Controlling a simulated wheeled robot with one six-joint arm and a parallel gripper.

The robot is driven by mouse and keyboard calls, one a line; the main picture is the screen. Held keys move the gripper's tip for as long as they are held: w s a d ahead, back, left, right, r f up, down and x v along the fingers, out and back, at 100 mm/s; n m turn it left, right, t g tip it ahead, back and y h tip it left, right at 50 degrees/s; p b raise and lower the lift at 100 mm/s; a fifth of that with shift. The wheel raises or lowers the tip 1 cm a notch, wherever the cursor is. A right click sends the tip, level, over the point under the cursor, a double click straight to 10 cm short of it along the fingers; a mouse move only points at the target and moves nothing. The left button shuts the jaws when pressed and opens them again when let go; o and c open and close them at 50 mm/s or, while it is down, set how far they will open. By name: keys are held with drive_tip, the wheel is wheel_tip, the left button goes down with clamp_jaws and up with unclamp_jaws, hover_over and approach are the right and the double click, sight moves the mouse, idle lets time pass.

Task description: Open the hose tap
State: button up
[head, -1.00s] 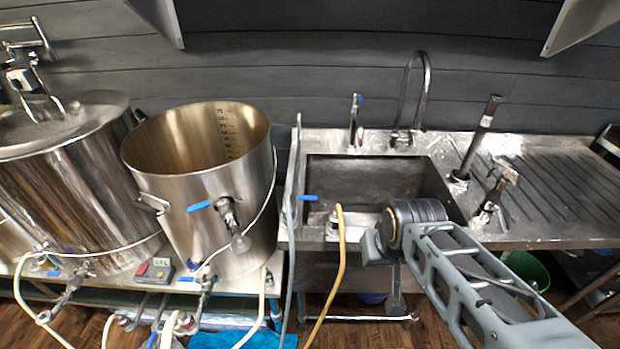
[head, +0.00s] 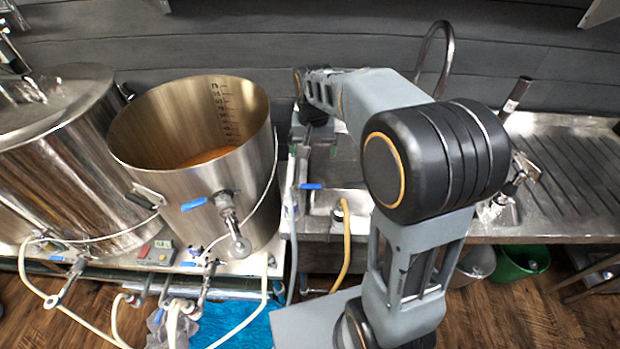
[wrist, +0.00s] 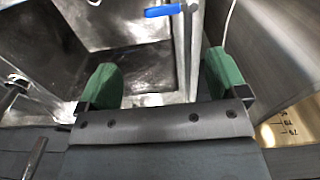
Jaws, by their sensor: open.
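A tap with a blue lever (head: 311,186) sits on the upright pipe at the left end of the sink. Its lever points sideways, to the right in the head view. In the wrist view the lever (wrist: 165,11) shows at the top, past my fingertips, joined to the grey pipe. My gripper (wrist: 162,80) is open, with two green finger pads apart and nothing between them but the view of the sink and pipe. In the head view it hangs by the left end of the sink, behind the lever; its fingertips are hard to make out there.
An open steel kettle (head: 190,125) with its own blue-handled valve stands close left of the pipe. A yellow hose (head: 345,245) hangs in front of the sink. The ribbed drainboard (head: 575,165) is at the right. My arm hides much of the sink.

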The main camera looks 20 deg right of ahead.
sight(310, 185)
drive_tip(key=f, duration=0.9)
drive_tip(key=w+f, duration=0.1)
drive_tip(key=f, duration=0.4)
drive_tip(key=shift+p, duration=0.4)
drive_tip(key=shift+c, duration=0.3)
drive_tip(key=c, duration=1.2)
drive_tip(key=shift+a, duration=0.15)
